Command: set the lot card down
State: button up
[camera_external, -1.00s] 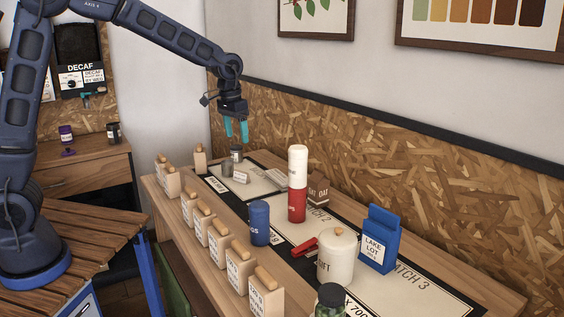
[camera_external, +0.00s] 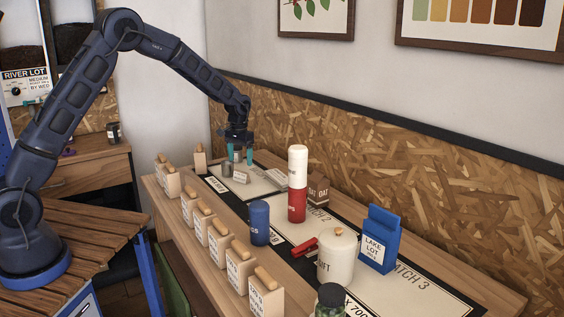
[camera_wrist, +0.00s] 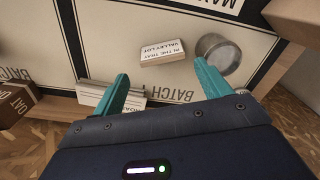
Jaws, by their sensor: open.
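A small whitish card block reading "IN THE TRAY VALLEY LOT" (camera_wrist: 162,50) rests on the pale Batch 1 panel (camera_wrist: 125,40) in the wrist view. In the external view a small pale card (camera_external: 241,177) stands on that panel. My gripper (camera_external: 239,154) is low over the panel's far side, its teal fingers pointing down. In the wrist view my gripper (camera_wrist: 164,85) is open, with no object held between the fingertips. The valley lot card lies beyond the fingertips, apart from them. Another lettered pale block (camera_wrist: 90,95) is partly hidden by the left finger.
A metal cup (camera_wrist: 220,53) stands beside the valley lot card. A red-and-white canister (camera_external: 297,185), blue canister (camera_external: 259,222), cream jar (camera_external: 337,258) and blue Lake Lot bag (camera_external: 379,240) stand nearer. Several labelled wooden-topped blocks (camera_external: 219,240) line the left edge.

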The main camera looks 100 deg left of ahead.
aim_at(241, 174)
jog(key=f, duration=0.8)
jog(key=shift+a, duration=0.3)
jog(key=c, duration=0.8)
jog(key=shift+r, duration=0.1)
